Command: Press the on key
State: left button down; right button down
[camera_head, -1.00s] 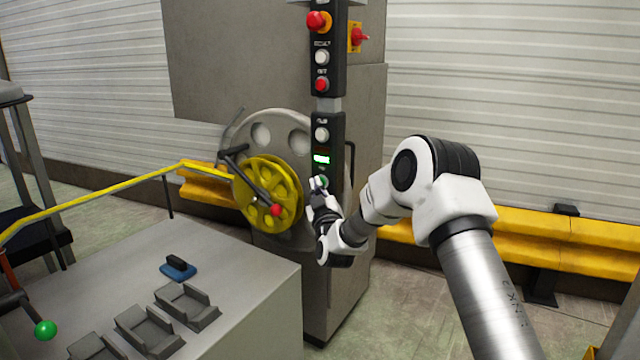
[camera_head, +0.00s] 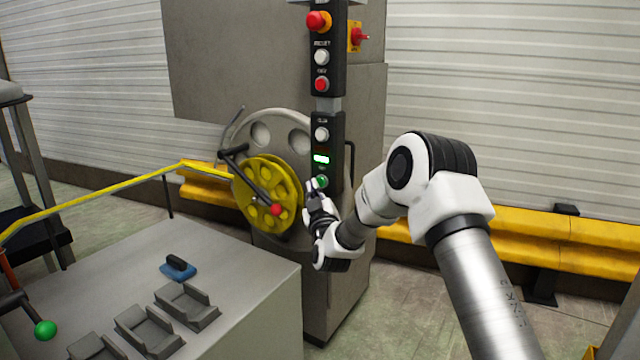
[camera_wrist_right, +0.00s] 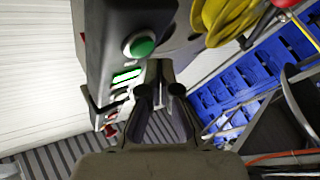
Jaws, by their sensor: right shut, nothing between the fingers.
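The on key is most likely the green round button (camera_head: 321,181) at the bottom of the dark control panel (camera_head: 335,150); its label is too small to read. It also shows in the right wrist view (camera_wrist_right: 140,45), in a pale ring. My right gripper (camera_head: 313,186) is shut and empty, with its fingertips close to the green button, just lower left of it in the head view. In the right wrist view the fingertips (camera_wrist_right: 160,72) appear beside the button, with a small gap in the picture. I cannot tell whether they touch the panel. My left gripper is not in view.
Above the green button are a lit green indicator (camera_head: 321,159), white buttons, a red button (camera_head: 321,84) and a red emergency knob (camera_head: 317,21). A yellow wheel (camera_head: 262,172) with a crank is left of the panel. A grey table (camera_head: 235,270) stands front left.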

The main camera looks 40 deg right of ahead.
jog(key=a, duration=0.1)
jog(key=s+a, duration=0.1)
jog(key=a, duration=0.1)
jog(key=s+a, duration=0.1)
jog(key=shift+a, duration=0.35)
jog(key=shift+f, duration=0.1)
dwell(0.6)
